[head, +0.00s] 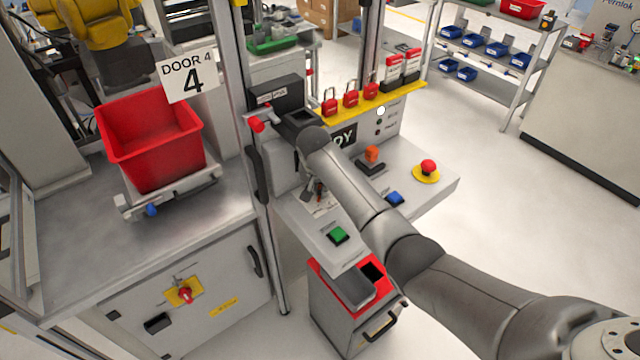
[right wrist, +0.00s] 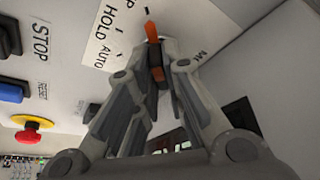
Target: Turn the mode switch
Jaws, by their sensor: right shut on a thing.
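The mode switch (right wrist: 152,32) shows in the right wrist view as a dark knob with an orange pointer, on a white label plate (right wrist: 104,36) marked HOLD and AUTO. The pointer aims at the top of the picture; which mark it stands at I cannot tell. My right gripper (right wrist: 158,82) is shut on the knob, its two fingers on either side. In the head view my right gripper (head: 317,190) is over the sloped panel (head: 293,209), and my arm hides most of the switch. My left gripper is not in view.
A green button (head: 338,235), a blue button (head: 395,198) and a red emergency stop (head: 428,167) are on the panel around my arm. Red padlocks (head: 351,97) hang on a yellow rail behind. A red bin (head: 152,140) stands at left. Open floor lies right.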

